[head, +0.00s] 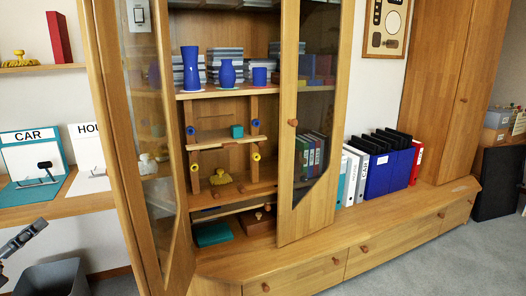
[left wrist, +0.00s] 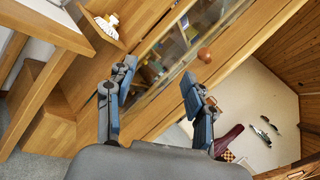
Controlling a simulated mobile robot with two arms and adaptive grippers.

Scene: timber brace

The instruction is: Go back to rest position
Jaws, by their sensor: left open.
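My left gripper (head: 18,245) shows at the lower left edge of the head view, in front of the desk and apart from the cabinet. In the left wrist view my left gripper (left wrist: 158,74) has its two fingers spread, with nothing between them. Beyond the fingers is a wooden cabinet front with glass and a round knob (left wrist: 204,55). In the head view a timber frame (head: 223,144) with blue and yellow knobs stands inside the open cabinet. My right gripper is in neither view.
The left cabinet door (head: 140,120) and right cabinet door (head: 318,130) stand open. A desk (head: 60,208) with CAR and HOU boards is at the left, above a grey bin (head: 52,278). Binders (head: 385,170) stand on the low cabinet. Carpet (head: 440,255) is clear at lower right.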

